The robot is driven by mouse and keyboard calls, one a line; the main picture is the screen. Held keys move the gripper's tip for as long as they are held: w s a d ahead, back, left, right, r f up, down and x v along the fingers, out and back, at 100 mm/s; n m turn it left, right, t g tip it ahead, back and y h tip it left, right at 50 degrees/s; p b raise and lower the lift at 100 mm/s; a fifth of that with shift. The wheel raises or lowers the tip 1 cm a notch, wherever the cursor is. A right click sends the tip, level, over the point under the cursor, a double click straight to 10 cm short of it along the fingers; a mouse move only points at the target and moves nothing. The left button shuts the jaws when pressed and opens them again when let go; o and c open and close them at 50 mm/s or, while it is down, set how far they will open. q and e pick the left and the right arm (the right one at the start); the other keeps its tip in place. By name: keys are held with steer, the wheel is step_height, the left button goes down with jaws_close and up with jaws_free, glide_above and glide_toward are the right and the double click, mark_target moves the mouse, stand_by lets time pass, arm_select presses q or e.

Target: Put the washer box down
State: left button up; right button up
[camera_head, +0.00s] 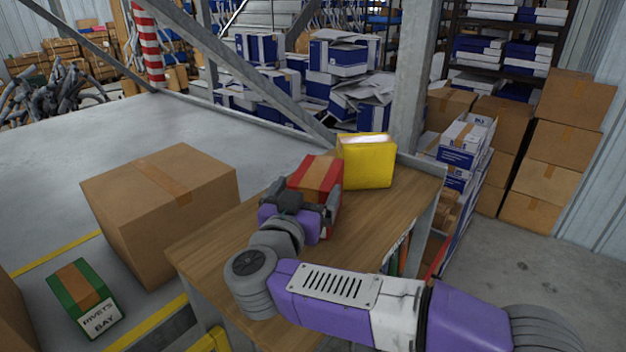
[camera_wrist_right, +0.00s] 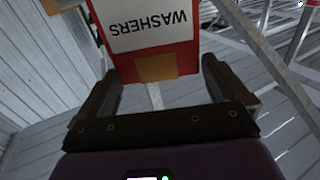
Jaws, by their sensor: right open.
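The washer box (camera_head: 318,173) is red with a tan band and stands on the wooden tabletop (camera_head: 240,235), next to a yellow box. In the right wrist view, the washer box (camera_wrist_right: 160,66) shows a white label reading WASHERS. My right gripper (camera_head: 312,205) is open at the near side of the box. In the wrist view, my right gripper (camera_wrist_right: 160,88) has its fingers apart, with the box's near end between or just beyond their tips; contact is not clear. The gripper hides the box's lower part in the head view. My left gripper is out of view.
The yellow box (camera_head: 366,162) stands just behind and right of the washer box. A large cardboard box (camera_head: 160,215) stands to the left of the table. A green rivets box (camera_head: 82,298) is at lower left. Stacked cartons (camera_head: 560,140) stand at right. The tabletop's left part is clear.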

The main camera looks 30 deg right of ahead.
steer(key=v, duration=0.6)
steer(key=shift+s+a, duration=0.2)
steer(key=shift+s, duration=0.1)
